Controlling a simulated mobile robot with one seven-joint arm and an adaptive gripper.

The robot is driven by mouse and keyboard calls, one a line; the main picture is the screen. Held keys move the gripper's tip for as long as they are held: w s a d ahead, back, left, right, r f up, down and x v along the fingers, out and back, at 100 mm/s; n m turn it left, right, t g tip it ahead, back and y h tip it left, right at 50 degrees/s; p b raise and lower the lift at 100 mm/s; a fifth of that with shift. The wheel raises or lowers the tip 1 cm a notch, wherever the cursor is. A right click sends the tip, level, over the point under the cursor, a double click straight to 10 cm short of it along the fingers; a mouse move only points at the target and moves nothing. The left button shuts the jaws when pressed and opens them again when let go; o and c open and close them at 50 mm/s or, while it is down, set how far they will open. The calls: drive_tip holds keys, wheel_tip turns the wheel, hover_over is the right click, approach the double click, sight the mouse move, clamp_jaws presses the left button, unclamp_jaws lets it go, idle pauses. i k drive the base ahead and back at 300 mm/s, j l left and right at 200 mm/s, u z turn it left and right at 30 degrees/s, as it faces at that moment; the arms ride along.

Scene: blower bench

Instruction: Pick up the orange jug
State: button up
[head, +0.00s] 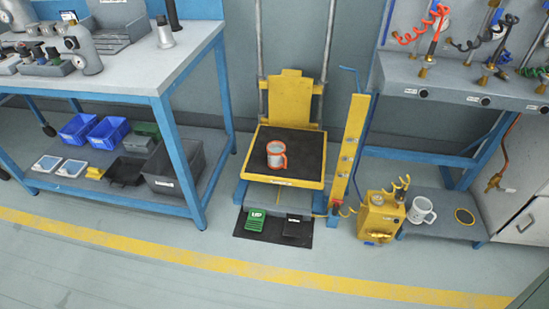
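A small jug (274,154) with an orange handle and orange rim stands upright on the dark top of the yellow lift platform (254,172). Its body looks greyish, and its handle points right. It is the only jug with orange on it in view. A white jug (420,210) stands on the low grey shelf at the right, beside a yellow canister. My gripper is not in view.
A blue-framed bench (150,86) with bins below stands left of the lift. A yellow post (348,150) rises right of the platform. Green and black pedals (256,220) lie in front. A yellow canister (380,218) stands at right. The foreground floor is clear.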

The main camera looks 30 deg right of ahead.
sight(276, 150)
drive_tip(key=i+l+z, duration=0.55)
drive_tip(key=z, duration=0.2)
drive_tip(key=i+l+z, duration=0.1)
drive_tip(key=i+z, duration=0.3)
drive_tip(key=i, duration=0.1)
